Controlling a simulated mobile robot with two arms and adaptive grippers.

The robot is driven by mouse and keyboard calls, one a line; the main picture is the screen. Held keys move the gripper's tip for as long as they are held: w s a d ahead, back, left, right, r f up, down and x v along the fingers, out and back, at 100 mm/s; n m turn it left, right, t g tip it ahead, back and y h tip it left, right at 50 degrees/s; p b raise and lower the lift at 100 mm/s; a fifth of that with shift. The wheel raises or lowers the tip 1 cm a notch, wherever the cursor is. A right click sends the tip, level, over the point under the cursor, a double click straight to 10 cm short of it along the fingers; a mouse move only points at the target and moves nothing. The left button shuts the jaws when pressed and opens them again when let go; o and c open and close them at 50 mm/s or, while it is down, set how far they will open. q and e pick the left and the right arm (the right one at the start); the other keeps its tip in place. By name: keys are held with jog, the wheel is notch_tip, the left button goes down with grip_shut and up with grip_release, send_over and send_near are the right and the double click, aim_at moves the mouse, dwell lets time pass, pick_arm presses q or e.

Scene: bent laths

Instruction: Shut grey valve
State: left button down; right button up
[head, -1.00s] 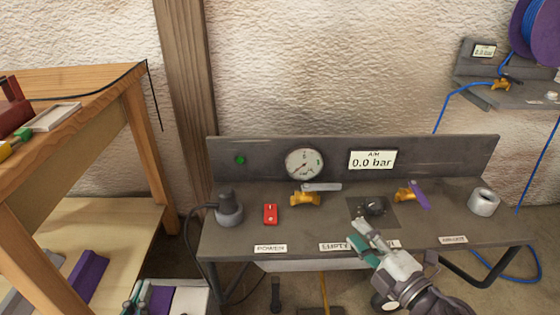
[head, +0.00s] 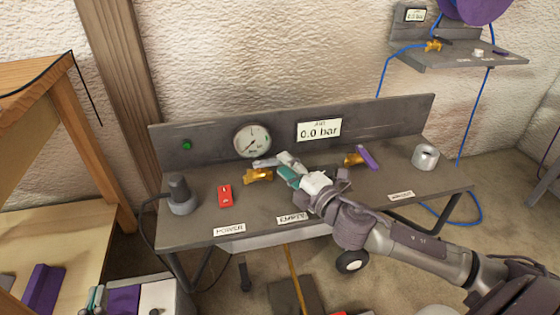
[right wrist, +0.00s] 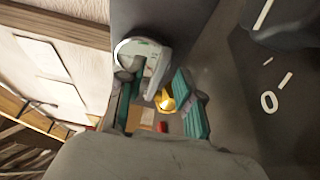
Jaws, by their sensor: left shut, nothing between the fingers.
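The grey valve has a yellow body (head: 259,175) and a light grey lever (head: 266,162), on the bench below the round gauge. Its lever points right in the head view, with its far end partly hidden by my right gripper (head: 284,168). In the right wrist view the yellow body (right wrist: 166,101) and grey lever (right wrist: 158,70) show beyond the teal fingers of my right gripper (right wrist: 160,104). These fingers are apart, and I cannot tell whether they touch the lever. My left gripper (head: 95,299) is shut and empty at the lower left, away from the bench.
A second yellow valve with a purple lever (head: 368,157) is right of my right gripper. A red switch (head: 224,196), a dark round-based device (head: 182,197) and a grey cup (head: 425,158) stand on the bench (head: 200,225). The gauge (head: 252,140) and the display (head: 319,130) reading 0.0 bar are behind.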

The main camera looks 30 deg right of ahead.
jog(key=shift+w+a, duration=0.2)
jog(key=shift+w, duration=1.25)
grip_shut()
